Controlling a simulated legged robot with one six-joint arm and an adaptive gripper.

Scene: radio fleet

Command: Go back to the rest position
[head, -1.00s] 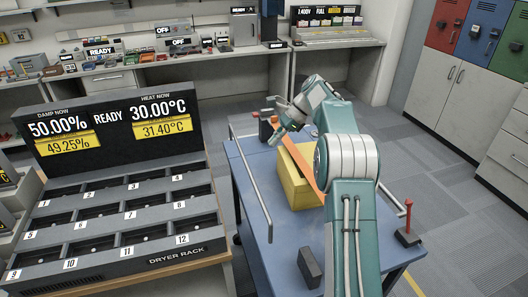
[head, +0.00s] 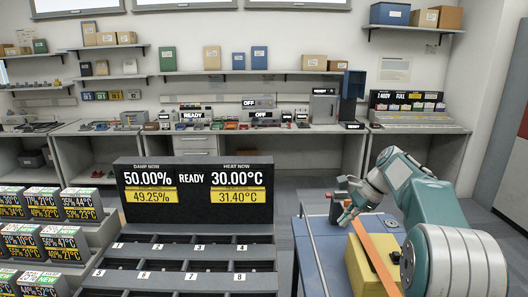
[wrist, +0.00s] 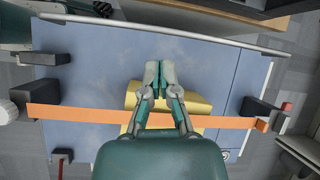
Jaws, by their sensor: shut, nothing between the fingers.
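My gripper (head: 343,215) is at the end of my teal and white arm, above the blue cart top (head: 318,240) at the right of the head view. In the wrist view my gripper (wrist: 160,66) has its two fingers together with nothing between them. Below it are a yellow block (wrist: 197,107) and a long orange strip (wrist: 85,113) lying across the block. In the head view the yellow block (head: 368,268) and the orange strip (head: 376,256) show beside my arm, partly hidden by it.
A dryer rack (head: 190,255) with numbered empty slots and a black display (head: 195,193) stands left of the cart. Boxes with readouts (head: 75,207) stand further left. A workbench (head: 270,128) runs along the back wall. The cart has a metal rail (wrist: 200,35) and dark end blocks (wrist: 45,59).

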